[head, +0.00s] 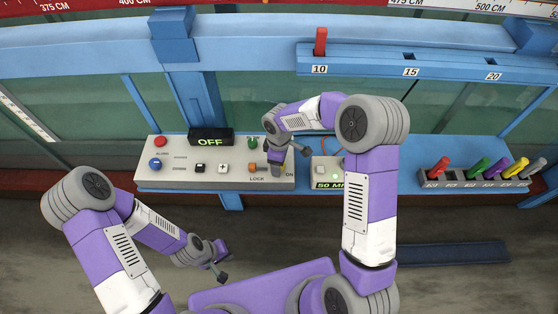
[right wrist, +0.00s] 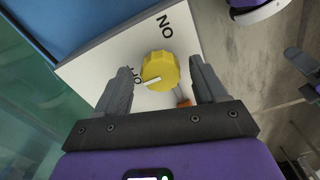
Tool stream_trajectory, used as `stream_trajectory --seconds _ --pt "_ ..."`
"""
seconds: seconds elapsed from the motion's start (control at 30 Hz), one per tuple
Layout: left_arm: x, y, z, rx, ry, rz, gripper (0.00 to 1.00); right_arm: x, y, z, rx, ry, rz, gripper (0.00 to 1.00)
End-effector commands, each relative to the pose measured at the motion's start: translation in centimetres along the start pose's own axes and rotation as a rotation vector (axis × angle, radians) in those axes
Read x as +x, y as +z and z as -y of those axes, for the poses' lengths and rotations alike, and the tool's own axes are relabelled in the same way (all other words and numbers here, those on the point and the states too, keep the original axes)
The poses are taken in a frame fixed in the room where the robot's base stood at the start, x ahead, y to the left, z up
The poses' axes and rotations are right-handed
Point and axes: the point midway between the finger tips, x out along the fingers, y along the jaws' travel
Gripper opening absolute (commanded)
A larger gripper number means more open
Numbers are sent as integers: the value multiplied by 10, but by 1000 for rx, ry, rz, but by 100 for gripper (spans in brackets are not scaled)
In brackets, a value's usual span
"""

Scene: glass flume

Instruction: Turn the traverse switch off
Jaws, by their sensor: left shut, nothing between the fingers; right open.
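The traverse switch is a yellow knob (right wrist: 160,71) on a pale panel, with ON and OFF printed beside it. Its white pointer mark is toward the OFF label, which is partly hidden by a finger. My right gripper (right wrist: 160,64) is open, with one finger on each side of the knob; I see gaps between the fingers and it. In the head view my right gripper (head: 278,170) covers most of the knob at the right end of the control panel (head: 215,180). My left gripper (head: 222,272) is shut and empty, low in front of the panel.
A black display (head: 210,137) on the panel reads OFF. Red, blue and green buttons and an orange part (head: 253,167) near LOCK share the panel. A smaller box (head: 328,172) reading 50 M stands to its right. Coloured handles stand in a rack (head: 480,182) farther right.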

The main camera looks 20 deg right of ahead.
Motion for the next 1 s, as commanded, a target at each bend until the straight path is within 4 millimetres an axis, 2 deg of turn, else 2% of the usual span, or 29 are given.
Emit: stream_trajectory --seconds 0.17,0.4,0.53,0.7,1.0 --pt "0 0 0 0 0 0 0 -12 0 -1 1 2 -1 71" --pt "-2 0 -1 0 0 0 0 -53 0 0 1 3 -2 71" --pt "-2 0 -1 0 0 0 0 -69 0 0 -1 2 -1 71" --pt "-2 0 -1 0 0 0 0 -76 0 0 0 0 0 71" --pt "-2 0 -1 0 0 0 0 -76 0 0 0 0 0 71"
